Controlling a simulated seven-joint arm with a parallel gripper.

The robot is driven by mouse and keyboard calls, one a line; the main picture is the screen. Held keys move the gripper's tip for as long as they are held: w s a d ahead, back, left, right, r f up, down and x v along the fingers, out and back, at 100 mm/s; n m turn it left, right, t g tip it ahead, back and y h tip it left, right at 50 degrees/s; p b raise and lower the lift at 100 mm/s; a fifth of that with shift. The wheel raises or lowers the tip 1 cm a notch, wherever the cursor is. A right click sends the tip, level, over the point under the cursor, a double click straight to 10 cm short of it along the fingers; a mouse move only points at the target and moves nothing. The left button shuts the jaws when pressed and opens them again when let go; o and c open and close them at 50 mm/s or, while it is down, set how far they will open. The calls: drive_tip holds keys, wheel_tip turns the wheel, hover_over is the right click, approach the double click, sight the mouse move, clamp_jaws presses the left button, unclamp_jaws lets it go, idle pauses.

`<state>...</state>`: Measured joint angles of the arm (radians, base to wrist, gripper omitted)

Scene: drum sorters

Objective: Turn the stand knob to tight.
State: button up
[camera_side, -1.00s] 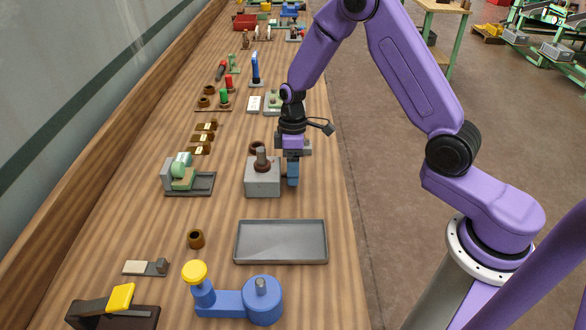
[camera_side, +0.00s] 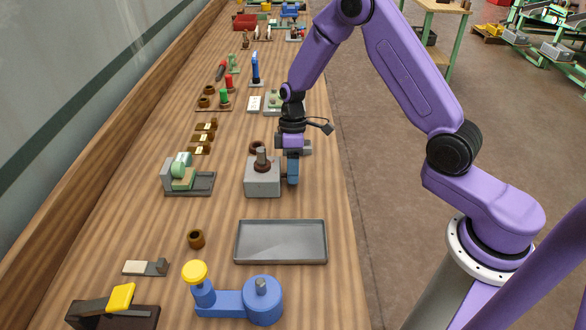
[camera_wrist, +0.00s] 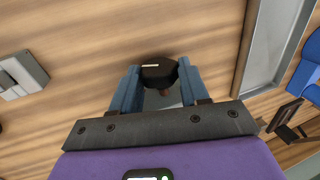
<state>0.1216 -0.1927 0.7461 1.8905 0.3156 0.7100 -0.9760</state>
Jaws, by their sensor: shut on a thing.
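The stand is a grey block (camera_side: 262,180) with a brown collar and a grey post on top, seen in the side view on the bench. My gripper (camera_side: 293,172) points down at the block's right side, its blue fingers low beside it. In the wrist view the dark knob (camera_wrist: 159,73) with a pale line mark sits between the two blue fingers, and my gripper is shut on it. The pale line lies nearly level in that picture. In the side view the knob is hidden by the fingers. I cannot see any tight or loose marking.
A grey tray (camera_side: 281,259) lies in front of the stand. A brown ring (camera_side: 196,239) and a blue fixture with a yellow knob (camera_side: 238,306) are nearer. A green device on a dark base (camera_side: 187,185) stands to the left. The bench edge runs close to the right.

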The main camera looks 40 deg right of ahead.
drive_tip(key=shift+w+d+f+g+y, duration=0.1)
drive_tip(key=shift+w+d+g+y, duration=0.1)
drive_tip(key=shift+g+y, duration=0.65)
drive_tip(key=shift+w+d+f+g+y, duration=0.1)
drive_tip(key=shift+d+g+y, duration=0.05)
drive_tip(key=shift+g+y, duration=0.7)
drive_tip(key=o, duration=1.1)
drive_tip(key=shift+s, duration=0.1)
drive_tip(key=shift+c, duration=0.2)
drive_tip(key=shift+a, duration=0.1)
